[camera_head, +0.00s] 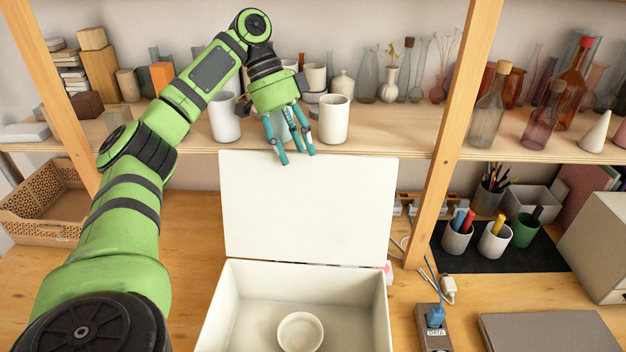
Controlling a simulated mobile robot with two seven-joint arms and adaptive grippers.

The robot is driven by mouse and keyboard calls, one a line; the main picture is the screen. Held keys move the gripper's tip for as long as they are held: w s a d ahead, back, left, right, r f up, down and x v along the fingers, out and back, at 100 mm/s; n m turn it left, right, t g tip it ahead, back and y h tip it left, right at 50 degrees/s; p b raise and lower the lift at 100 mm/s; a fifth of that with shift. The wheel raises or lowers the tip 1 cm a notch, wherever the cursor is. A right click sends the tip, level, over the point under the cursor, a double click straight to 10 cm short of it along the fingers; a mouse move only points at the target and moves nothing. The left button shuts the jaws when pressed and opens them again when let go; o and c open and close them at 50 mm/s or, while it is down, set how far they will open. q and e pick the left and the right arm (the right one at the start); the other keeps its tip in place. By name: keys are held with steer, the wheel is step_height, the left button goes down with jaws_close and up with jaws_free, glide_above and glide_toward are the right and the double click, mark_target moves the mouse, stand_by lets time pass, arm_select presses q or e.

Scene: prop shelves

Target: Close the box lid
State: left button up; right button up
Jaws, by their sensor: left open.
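The white box (229,309) stands open on the wooden desk at the bottom middle, cut off by the lower edge of the picture. Its lid (308,207) stands up at the back, roughly upright, with its flat inner face towards me. A small pale round bowl (300,332) sits inside the box. My left gripper (295,158) is open and empty, its teal fingers pointing down at the top edge of the lid. Whether the fingers touch the lid, I cannot tell. My right gripper is not in view.
A shelf (390,139) behind the lid holds cups, vases and bottles close to my left gripper. A wooden post (456,130) rises right of the lid. A power strip (433,327), a grey laptop-like slab (552,332) and pen cups lie to the right. A woven basket (48,203) is at left.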

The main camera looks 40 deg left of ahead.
mark_target(311, 176)
arm_select(q)
steer(key=b+x, duration=0.1)
steer(key=x, duration=0.4)
steer(key=shift+w+d+f, duration=0.15)
steer(key=shift+d+f, duration=0.05)
steer(key=shift+d, duration=0.05)
steer(key=shift+d+f, duration=0.25)
steer(key=shift+f, duration=0.3)
steer(key=shift+d+f, duration=0.1)
jaws_close()
